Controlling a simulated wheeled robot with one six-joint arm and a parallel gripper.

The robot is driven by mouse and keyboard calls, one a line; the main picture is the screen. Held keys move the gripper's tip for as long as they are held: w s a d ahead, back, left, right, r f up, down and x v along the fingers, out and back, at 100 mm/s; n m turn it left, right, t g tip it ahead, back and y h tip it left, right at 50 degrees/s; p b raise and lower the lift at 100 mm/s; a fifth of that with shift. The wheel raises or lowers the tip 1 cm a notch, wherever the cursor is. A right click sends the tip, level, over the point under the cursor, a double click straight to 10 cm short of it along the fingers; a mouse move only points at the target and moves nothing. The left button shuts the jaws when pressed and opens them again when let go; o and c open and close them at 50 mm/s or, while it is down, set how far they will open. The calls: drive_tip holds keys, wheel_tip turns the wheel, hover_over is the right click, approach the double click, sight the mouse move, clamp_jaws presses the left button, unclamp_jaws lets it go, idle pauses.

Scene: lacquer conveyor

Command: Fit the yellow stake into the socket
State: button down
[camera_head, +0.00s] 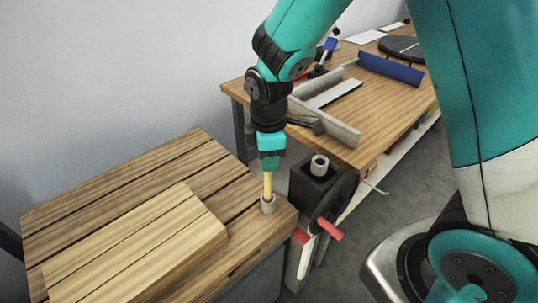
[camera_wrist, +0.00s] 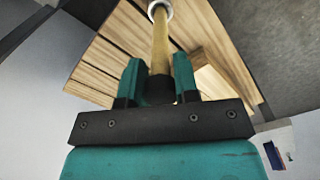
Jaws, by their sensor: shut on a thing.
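The yellow stake (camera_head: 268,187) is upright under my gripper (camera_head: 269,165), which is shut on its upper part. In the wrist view the stake (camera_wrist: 161,40) runs out from between the two teal fingers of my gripper (camera_wrist: 158,72). Its lower end meets a grey ring-shaped socket (camera_head: 268,207) near the right corner of the slatted wooden table. The socket's pale rim (camera_wrist: 158,8) surrounds the stake's far end in the wrist view. How deep the stake sits inside is hidden.
A thick wooden board (camera_head: 140,245) lies on the slatted table (camera_head: 110,180), left of the socket. Just right stands a black block (camera_head: 318,185) with a grey cylinder (camera_head: 320,164) on top. A workbench (camera_head: 375,112) behind holds metal rails and a blue bar (camera_head: 390,69).

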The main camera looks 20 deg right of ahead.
drive_tip(key=shift+f+b, duration=1.15)
drive_tip(key=shift+f, duration=0.7)
drive_tip(key=c, duration=0.8)
unclamp_jaws()
drive_tip(key=shift+r, duration=0.1)
wheel_tip(320, 180, up, 17)
drive_tip(key=shift+r+p, duration=0.15)
drive_tip(key=shift+p, duration=0.35)
drive_tip(key=s+a+r+m+y, duration=0.1)
drive_tip(key=s+m, duration=0.1)
drive_tip(key=s, duration=0.4)
drive_tip(key=s+a+r+m+y+p, duration=0.1)
drive_tip(key=s+a+m, duration=0.1)
drive_tip(key=s, duration=0.4)
drive_tip(key=s+a+r+m+y+p, duration=0.1)
drive_tip(key=s+m+y, duration=0.1)
drive_tip(key=s, duration=0.4)
drive_tip(key=shift+s+a+r+m, duration=0.1)
drive_tip(key=shift+s+a+m, duration=0.25)
drive_tip(key=shift+m, duration=0.55)
